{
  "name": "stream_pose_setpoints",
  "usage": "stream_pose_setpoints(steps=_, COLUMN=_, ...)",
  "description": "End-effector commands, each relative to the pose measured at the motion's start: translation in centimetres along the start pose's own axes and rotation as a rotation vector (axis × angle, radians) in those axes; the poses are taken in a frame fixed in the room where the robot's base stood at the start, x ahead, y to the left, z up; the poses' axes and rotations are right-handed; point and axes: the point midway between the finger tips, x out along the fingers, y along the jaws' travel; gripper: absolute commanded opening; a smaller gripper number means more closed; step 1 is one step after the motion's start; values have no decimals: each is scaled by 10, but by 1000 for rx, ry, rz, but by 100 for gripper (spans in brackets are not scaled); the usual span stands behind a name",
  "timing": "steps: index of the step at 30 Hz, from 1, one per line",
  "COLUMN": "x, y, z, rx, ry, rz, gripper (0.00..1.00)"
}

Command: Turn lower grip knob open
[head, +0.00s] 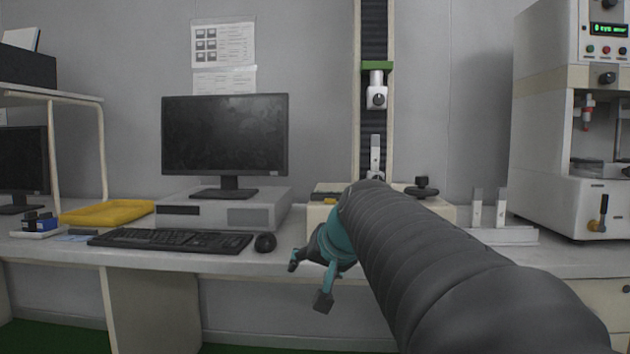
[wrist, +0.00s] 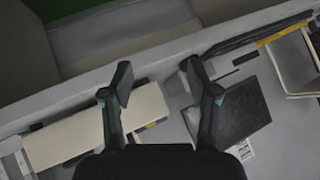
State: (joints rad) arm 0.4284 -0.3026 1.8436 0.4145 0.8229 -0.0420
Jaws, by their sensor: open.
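The test column (head: 374,35) stands behind the bench and carries an upper grip with a round knob (head: 378,98). The lower grip (head: 375,150) is a pale upright piece below it. Its knob is mostly hidden behind my arm, so I cannot tell its setting. My gripper (head: 308,282) is open and empty, left of and well below the lower grip, by the bench's front edge. In the wrist view my gripper (wrist: 158,72) has its two fingers spread with nothing between them. I cannot make out the lower grip there.
A monitor (head: 225,134) on a computer case (head: 250,210), a keyboard (head: 170,240) and a mouse (head: 265,242) are left of my gripper. A metal fixture (head: 500,235) and a large white machine (head: 545,150) stand right.

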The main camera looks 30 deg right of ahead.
Motion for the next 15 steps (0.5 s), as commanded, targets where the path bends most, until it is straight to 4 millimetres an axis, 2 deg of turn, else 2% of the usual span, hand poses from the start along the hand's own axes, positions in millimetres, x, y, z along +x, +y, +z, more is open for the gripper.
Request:
stream_pose_setpoints(steps=1, x=1, y=13, z=-42, rx=57, ry=54, rz=0, gripper=60)
stream_pose_setpoints(steps=3, x=-1, y=30, z=-94, rx=125, ry=128, rz=-10, gripper=60)
stream_pose_setpoints(steps=6, x=-8, y=60, z=-160, rx=208, ry=233, rz=-24, gripper=60)
stream_pose_setpoints(steps=10, x=-21, y=100, z=-224, rx=285, ry=349, rz=-40, gripper=60)
stream_pose_setpoints(steps=12, x=-29, y=118, z=-248, rx=313, ry=397, rz=-47, gripper=60)
stream_pose_setpoints(steps=15, x=-37, y=135, z=-270, rx=338, ry=443, rz=-53, gripper=60)
